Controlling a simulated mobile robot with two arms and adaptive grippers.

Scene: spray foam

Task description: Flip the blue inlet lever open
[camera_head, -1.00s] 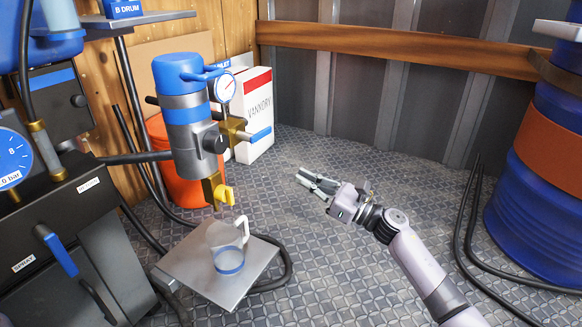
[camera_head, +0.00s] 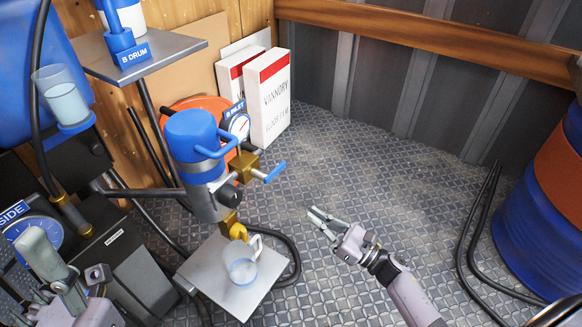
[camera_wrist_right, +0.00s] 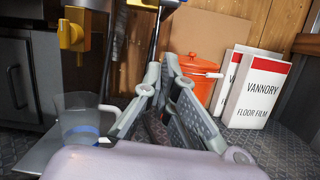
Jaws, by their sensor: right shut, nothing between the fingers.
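The blue inlet lever (camera_head: 275,172) sticks out to the right from a brass valve (camera_head: 245,164) on the side of the blue-topped pump (camera_head: 195,140). A round gauge labelled INLET (camera_head: 239,126) stands just behind it. My right gripper (camera_head: 317,215) is shut and empty, to the right of and below the lever in the head view, apart from it. Its fingers (camera_wrist_right: 163,70) come together in the right wrist view. My left gripper (camera_head: 45,245) shows in part at the lower left, away from the lever; its jaw opening is unclear.
A yellow-handled tap (camera_head: 234,229) hangs above a clear jug (camera_head: 240,267) on a metal plate (camera_head: 205,270). An orange bucket (camera_wrist_right: 194,75) and white VANNORY boxes (camera_head: 270,100) stand behind the pump. A blue drum (camera_head: 535,215) and hoses are at right. Open floor surrounds my right gripper.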

